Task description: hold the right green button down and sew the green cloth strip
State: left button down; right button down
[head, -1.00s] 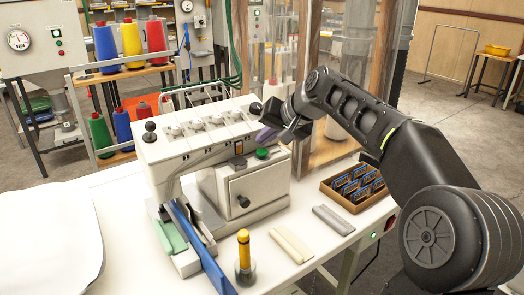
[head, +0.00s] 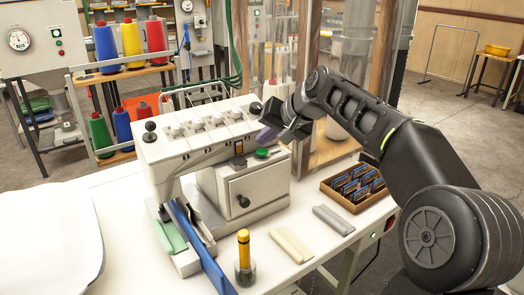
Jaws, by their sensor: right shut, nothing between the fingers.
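The white sewing machine (head: 205,155) stands on the white table. A green button (head: 262,153) sits on top of its front housing, beside a dark switch with an orange part (head: 238,162). My right gripper (head: 267,137) is shut and empty, pointing down just above and behind the green button; I cannot tell whether it touches it. The green cloth strip (head: 171,236) lies at the machine's left end, under the sewing head, beside a blue strip (head: 205,255) that runs toward the table's front. The needle area is partly hidden. My left gripper is out of view.
A yellow-topped tool in a glass holder (head: 244,262), a cream strip (head: 291,244) and a grey strip (head: 333,219) lie in front of the machine. A wooden box of blue packets (head: 336,196) is at the right. White fabric (head: 45,245) covers the left.

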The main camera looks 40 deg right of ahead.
aim_at(265, 152)
jog(key=shift+f+b, duration=0.3)
jog(key=shift+f, duration=0.05)
jog(key=shift+f+b, duration=0.4)
jog(key=shift+f, duration=0.2)
dwell(1.7)
jog(key=shift+r, duration=0.1)
dwell(1.8)
jog(key=shift+r+p, duration=0.85)
jog(key=shift+r, duration=0.05)
jog(key=shift+r+p, duration=2.15)
jog(key=shift+r, duration=0.4)
